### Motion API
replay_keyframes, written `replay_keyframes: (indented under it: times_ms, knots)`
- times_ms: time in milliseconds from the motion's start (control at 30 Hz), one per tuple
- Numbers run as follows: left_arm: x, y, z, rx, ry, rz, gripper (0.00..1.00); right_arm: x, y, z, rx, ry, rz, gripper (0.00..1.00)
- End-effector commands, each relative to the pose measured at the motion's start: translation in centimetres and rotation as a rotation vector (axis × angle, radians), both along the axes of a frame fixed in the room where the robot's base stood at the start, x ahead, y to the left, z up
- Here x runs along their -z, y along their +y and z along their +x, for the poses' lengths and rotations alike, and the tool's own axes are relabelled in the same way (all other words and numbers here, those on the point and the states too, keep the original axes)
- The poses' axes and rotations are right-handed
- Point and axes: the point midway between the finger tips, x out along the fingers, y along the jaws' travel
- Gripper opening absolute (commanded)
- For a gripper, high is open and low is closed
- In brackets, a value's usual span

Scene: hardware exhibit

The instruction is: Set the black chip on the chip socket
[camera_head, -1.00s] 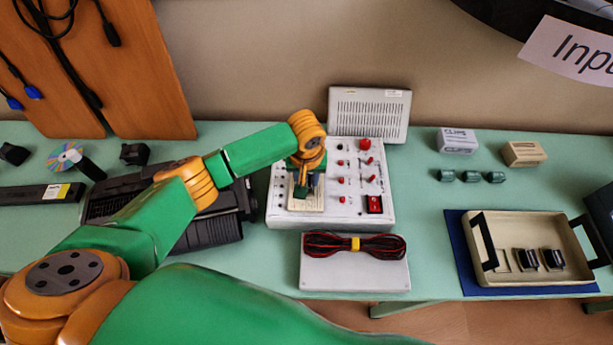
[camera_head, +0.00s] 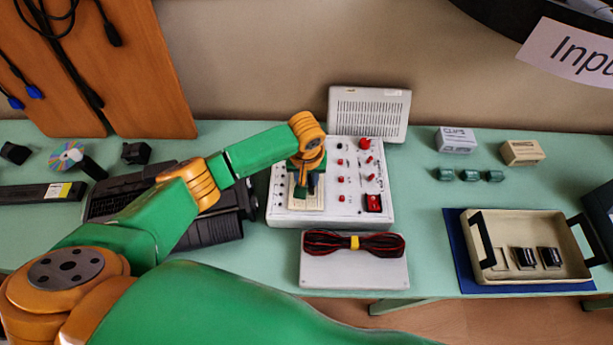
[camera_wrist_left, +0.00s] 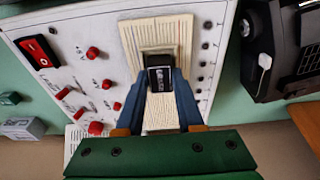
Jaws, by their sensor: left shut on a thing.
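The chip socket is a cream ribbed block (camera_head: 306,206) on the left part of the white panel box; it also shows in the left wrist view (camera_wrist_left: 157,33). My left gripper (camera_head: 307,190) points down over this block. In the left wrist view its two blue fingers (camera_wrist_left: 160,82) are shut on the black chip (camera_wrist_left: 160,79), at the socket's raised middle. I cannot tell whether the chip touches the socket or is just above it. In the head view the fingers mostly hide the chip. My right gripper is out of view.
The white panel box (camera_head: 345,214) carries red knobs and a red switch (camera_head: 374,203). A coiled red-black cable (camera_head: 330,243) lies on a grey slab in front. A beige tray (camera_head: 520,276) holds two black chips at right. A dark device (camera_head: 210,225) stands left, under my arm.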

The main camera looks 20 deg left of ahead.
Motion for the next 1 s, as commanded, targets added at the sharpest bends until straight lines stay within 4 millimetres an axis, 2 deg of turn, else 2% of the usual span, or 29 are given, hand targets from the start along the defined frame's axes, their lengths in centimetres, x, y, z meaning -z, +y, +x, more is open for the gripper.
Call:
replay_keyframes:
  times_ms: [500,533,567,867,1000]
  knots:
    - [1.1,0.0,0.0,0.0,0.0,-0.001,0.0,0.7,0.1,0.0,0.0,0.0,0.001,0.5]
    - [1.0,0.0,0.0,0.0,0.0,-0.001,0.44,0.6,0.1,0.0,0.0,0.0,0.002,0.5]
    - [1.0,0.0,0.0,0.0,0.0,-0.001,0.49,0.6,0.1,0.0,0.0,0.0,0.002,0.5]
    - [0.9,0.0,0.0,0.0,0.0,0.0,0.49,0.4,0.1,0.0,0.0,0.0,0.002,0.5]
    - [-0.7,-0.1,-0.2,0.0,0.001,0.0,0.49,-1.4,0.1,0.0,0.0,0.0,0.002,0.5]
